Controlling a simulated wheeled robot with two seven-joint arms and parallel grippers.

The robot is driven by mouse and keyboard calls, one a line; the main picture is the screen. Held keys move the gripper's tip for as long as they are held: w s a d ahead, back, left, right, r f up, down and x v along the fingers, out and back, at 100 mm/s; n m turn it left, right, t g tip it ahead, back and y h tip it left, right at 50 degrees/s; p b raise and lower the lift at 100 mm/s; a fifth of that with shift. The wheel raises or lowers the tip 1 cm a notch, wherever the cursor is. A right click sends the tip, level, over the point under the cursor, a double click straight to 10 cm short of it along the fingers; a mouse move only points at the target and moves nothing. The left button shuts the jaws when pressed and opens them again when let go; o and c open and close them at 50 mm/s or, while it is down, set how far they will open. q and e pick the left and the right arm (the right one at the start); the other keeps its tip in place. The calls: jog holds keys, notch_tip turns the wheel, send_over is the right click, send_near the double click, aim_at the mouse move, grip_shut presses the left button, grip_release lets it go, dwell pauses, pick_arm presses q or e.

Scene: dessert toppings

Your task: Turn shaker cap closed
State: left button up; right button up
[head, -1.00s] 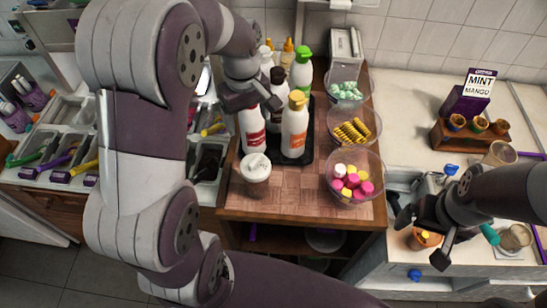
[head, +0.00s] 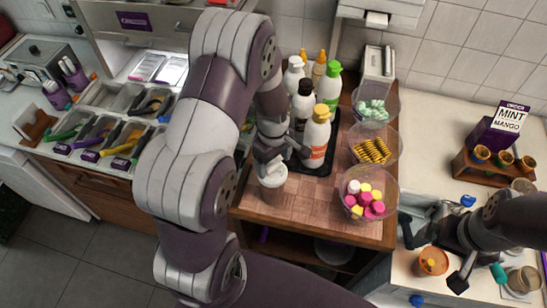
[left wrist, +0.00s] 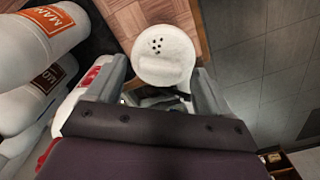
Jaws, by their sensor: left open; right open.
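The shaker (head: 273,182) stands upright near the front left of the wooden counter. Its white round cap (left wrist: 165,55) shows a cluster of dark holes in the left wrist view. My left gripper (head: 268,158) is open just behind and above the cap. In the left wrist view its two fingers (left wrist: 160,78) point towards the near side of the cap, one at each side, with no clear grip on it. The cap's far edge is visible; whether the fingers touch it I cannot tell. My right gripper (head: 432,255) is open and empty over the right-hand counter.
An orange-capped bottle (head: 317,140) and other bottles stand on a black tray just behind the shaker. Clear bowls of pink and yellow sweets (head: 364,198), yellow wafers (head: 371,150) and mint pieces (head: 372,110) line the right. The wooden counter's front (head: 310,215) is bare.

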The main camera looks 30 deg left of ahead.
pick_arm(q)
jog(key=shift+a+f, duration=0.15)
jog(key=shift+f, duration=0.15)
jog(key=shift+d, duration=0.25)
jog(key=shift+c, duration=0.9)
jog(key=c, duration=0.9)
jog(key=shift+a, duration=0.15)
jog(key=shift+r+m, duration=0.1)
jog(key=shift+m, duration=0.6)
jog(key=m, duration=0.8)
jog(key=shift+s+d, duration=0.1)
jog(key=shift+d, duration=0.1)
jog(key=shift+m, duration=0.4)
